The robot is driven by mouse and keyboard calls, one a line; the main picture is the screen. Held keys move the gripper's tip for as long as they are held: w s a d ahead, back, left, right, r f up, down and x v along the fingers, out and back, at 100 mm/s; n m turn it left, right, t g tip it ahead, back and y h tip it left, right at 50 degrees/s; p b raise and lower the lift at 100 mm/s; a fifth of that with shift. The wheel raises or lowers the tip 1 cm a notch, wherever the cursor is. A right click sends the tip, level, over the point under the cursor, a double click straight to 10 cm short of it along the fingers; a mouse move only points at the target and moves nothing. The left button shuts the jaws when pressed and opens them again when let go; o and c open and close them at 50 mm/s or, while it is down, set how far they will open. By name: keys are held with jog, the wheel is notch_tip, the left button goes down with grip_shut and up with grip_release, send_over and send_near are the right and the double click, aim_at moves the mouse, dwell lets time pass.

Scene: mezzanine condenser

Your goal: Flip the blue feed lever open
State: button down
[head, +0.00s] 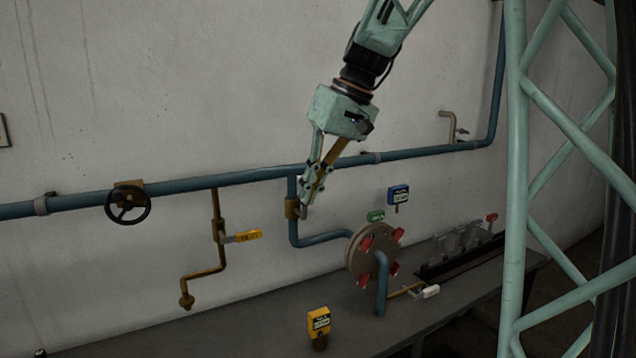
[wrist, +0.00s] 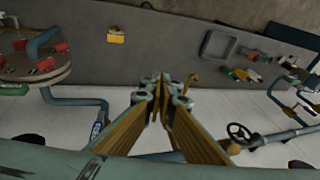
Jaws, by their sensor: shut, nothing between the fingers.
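My gripper (head: 305,213) is shut and empty, pointing down in front of the wall pipe. In the head view its fingertips are beside a brass valve body (head: 291,208) on the blue drop pipe. The blue feed lever is not clear in the head view; my gripper may cover it. In the wrist view a small bright blue piece (wrist: 97,129), perhaps this lever, shows on the pipe left of the shut fingers (wrist: 160,80). It looks apart from the fingertips. Whether it stands open or closed I cannot tell.
A yellow lever (head: 247,236) sits on a brass branch pipe to the left, with a black handwheel (head: 128,204) further left. A flange with red parts (head: 372,250) is at right. Yellow (head: 319,322) and blue (head: 398,195) tags stand nearby. A grey bench (head: 240,335) runs below.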

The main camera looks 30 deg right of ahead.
jog(key=w+d+f+n+t+y+p, duration=0.1)
jog(key=w+d+p, duration=0.8)
jog(key=w+d, duration=1.2)
jog(key=shift+w+d+f+t+y+p, duration=0.35)
jog(key=shift+d+y, duration=0.55)
jog(key=shift+d, duration=0.7)
jog(key=shift+w+a, duration=0.1)
jog(key=w+a+f+p, duration=0.1)
jog(key=w+a+f, duration=0.2)
jog(key=a+f, duration=0.4)
jog(key=shift+w+a+f+p, duration=0.15)
jog(key=shift+w+a+p, duration=0.15)
jog(key=shift+a, duration=0.6)
jog(key=shift+a, duration=0.1)
